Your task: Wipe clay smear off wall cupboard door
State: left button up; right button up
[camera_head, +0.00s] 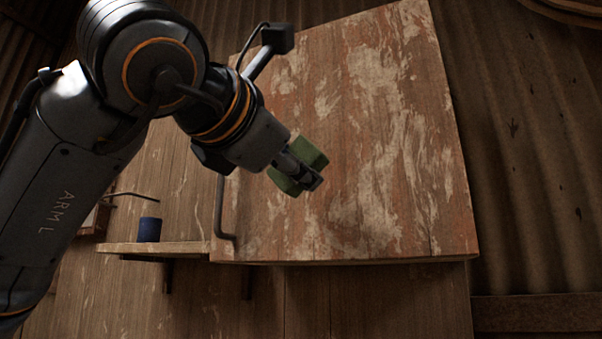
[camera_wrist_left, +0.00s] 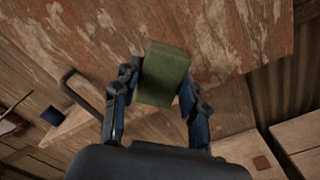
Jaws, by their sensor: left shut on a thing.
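The wall cupboard door (camera_head: 270,215) is worn reddish-brown wood with pale, streaky patches over much of it. I cannot tell which of these patches is the clay smear. My left gripper (camera_head: 304,172) is in front of the door's left-middle part, shut on a green block-shaped sponge (camera_head: 312,152). In the left wrist view, the sponge (camera_wrist_left: 163,75) sits between the two fingers with the door (camera_wrist_left: 85,40) behind it. I cannot tell whether the sponge touches the door. The door's dark bar handle (camera_head: 219,208) is at its lower left. My right gripper is not in view.
A small shelf (camera_head: 150,248) with a blue cup (camera_head: 148,229) is left of the cupboard, below my left arm. Corrugated wall (camera_head: 530,170) lies to the right. In the left wrist view, pale boxes or boards (camera_wrist_left: 300,135) show at the lower right.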

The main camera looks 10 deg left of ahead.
pick_arm(q)
jog(key=shift+s, duration=0.25)
jog(key=s, duration=0.3)
jog(key=shift+a+b, duration=0.35)
